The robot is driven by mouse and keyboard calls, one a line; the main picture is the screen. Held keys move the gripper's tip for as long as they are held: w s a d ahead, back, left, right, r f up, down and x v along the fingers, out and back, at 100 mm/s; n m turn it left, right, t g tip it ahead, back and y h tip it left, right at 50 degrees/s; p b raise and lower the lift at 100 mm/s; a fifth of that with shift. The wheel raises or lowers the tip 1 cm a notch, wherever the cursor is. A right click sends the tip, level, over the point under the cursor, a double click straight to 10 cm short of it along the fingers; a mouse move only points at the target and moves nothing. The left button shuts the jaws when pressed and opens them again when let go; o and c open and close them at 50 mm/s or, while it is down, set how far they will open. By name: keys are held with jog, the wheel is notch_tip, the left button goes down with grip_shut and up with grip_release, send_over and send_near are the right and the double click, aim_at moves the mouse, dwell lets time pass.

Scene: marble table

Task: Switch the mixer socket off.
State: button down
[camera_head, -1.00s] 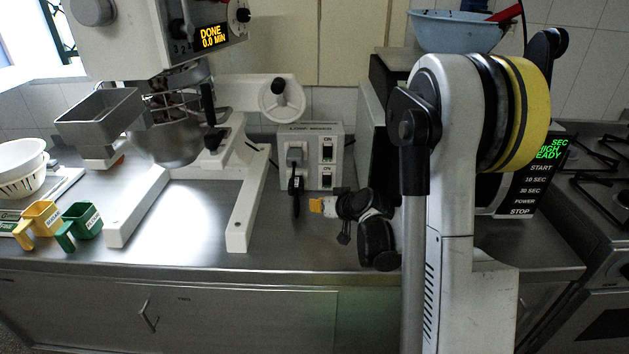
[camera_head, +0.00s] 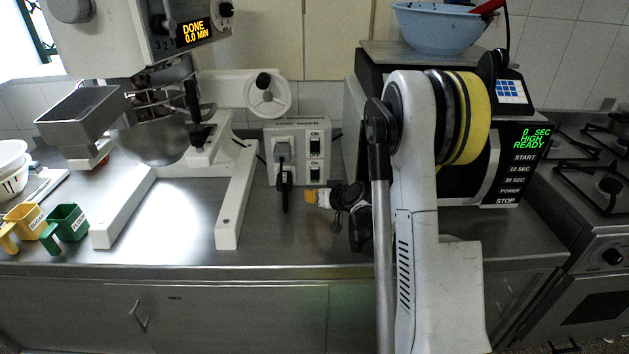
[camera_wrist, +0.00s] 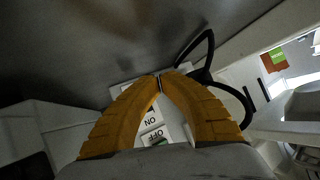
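The white socket box (camera_head: 297,130) stands upright at the back of the metal counter, to the right of the mixer (camera_head: 160,135). It has a plug (camera_head: 283,153) with a black cord on its left and an upper switch (camera_head: 314,147) and lower switch (camera_head: 314,174) on its right, with ON and OFF labels. I cannot tell the switch positions. My gripper (camera_head: 311,196) is just in front of and below the lower switch. In the wrist view my gripper (camera_wrist: 160,81) has its orange fingers shut, tips together and empty, partly covering the labelled socket panel (camera_wrist: 154,124). Contact is unclear.
A microwave (camera_head: 490,180) with a blue bowl (camera_head: 436,28) on top stands behind my arm. Yellow (camera_head: 28,222) and green (camera_head: 66,222) scoops are at the left. The mixer's right foot (camera_head: 236,205) is near the box. The front counter is mostly clear.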

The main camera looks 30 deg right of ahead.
jog(key=shift+w+d+f, duration=0.1)
jog(key=shift+w+d, duration=0.35)
jog(key=shift+w, duration=0.3)
jog(key=shift+w+d+f, duration=0.15)
jog(key=shift+w+d, duration=0.25)
jog(key=shift+w, duration=0.35)
jog(key=shift+w+d+f, duration=0.1)
jog(key=shift+w+d, duration=0.35)
jog(key=shift+w, duration=0.3)
jog(key=shift+w+d, duration=0.2)
jog(key=shift+w, duration=0.15)
jog(key=shift+w+d+f, duration=0.1)
jog(key=shift+w+d, duration=0.1)
jog(key=shift+w, duration=0.1)
jog(key=shift+s+a, duration=0.1)
dwell(0.5)
jog(key=shift+s+a, duration=0.3)
jog(key=shift+s, duration=0.3)
jog(key=shift+s+a+r, duration=0.15)
jog(key=shift+s+a, duration=0.25)
jog(key=shift+s, duration=0.3)
jog(key=shift+s+a+r, duration=0.15)
jog(key=shift+s+a, duration=0.3)
jog(key=shift+s, duration=0.3)
jog(key=shift+s+a+r, duration=0.15)
jog(key=shift+s+a, duration=0.25)
jog(key=shift+s, duration=0.3)
